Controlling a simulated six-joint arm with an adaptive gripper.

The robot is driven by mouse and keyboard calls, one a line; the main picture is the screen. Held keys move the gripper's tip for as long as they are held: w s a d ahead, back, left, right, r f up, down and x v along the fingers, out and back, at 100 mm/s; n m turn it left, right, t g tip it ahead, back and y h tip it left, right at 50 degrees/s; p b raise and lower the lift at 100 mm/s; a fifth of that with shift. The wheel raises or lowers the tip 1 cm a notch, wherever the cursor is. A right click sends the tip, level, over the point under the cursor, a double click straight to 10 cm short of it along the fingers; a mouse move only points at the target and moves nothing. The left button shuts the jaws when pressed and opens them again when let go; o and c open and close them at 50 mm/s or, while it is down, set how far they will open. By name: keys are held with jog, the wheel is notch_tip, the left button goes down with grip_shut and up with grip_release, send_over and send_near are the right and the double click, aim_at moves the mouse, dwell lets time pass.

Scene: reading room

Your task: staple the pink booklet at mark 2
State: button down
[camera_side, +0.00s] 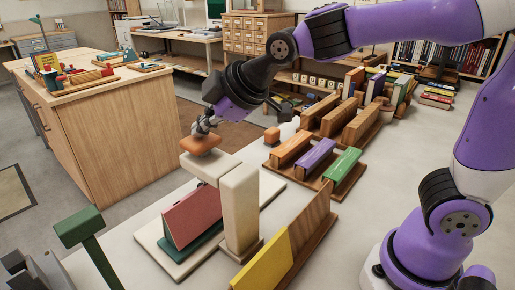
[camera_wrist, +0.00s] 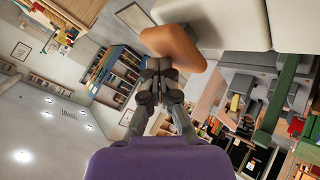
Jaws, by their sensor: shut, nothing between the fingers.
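The pink booklet (camera_side: 192,214) sits tilted on a green support on a white base plate (camera_side: 150,240). Beside it stands a cream stapler (camera_side: 240,205), a column with a head reaching over the booklet's far end. An orange pad (camera_side: 201,145) tops the head. My gripper (camera_side: 204,130) is shut and empty, its fingertips right at the pad; I cannot tell whether they touch. In the wrist view my gripper (camera_wrist: 159,66) points at the orange pad (camera_wrist: 173,46), with the cream stapler (camera_wrist: 215,22) beyond. I cannot make out any numbered marks.
A yellow booklet (camera_side: 262,262) leans on a wooden stand right of the stapler. Orange, purple (camera_side: 315,155) and green (camera_side: 342,168) booklets stand in wooden racks behind it. A dark green T-shaped post (camera_side: 80,227) rises at the front left. The pale table at right is partly clear.

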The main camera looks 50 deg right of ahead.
aim_at(205, 139)
jog(key=shift+r, duration=1.15)
jog(key=shift+r, duration=2.5)
jog(key=s+d+f+m+g+h, duration=0.1)
jog(key=s+d+f+m, duration=0.4)
jog(key=s, duration=0.3)
jog(key=s+d+f+m+g+h, duration=0.1)
jog(key=s+d+f+m+g, duration=0.1)
jog(key=s+d+f+m, duration=0.2)
jog(key=s+f+m, duration=0.2)
jog(key=s, duration=0.2)
jog(key=shift+d+f, duration=0.25)
jog(key=shift+d, duration=0.1)
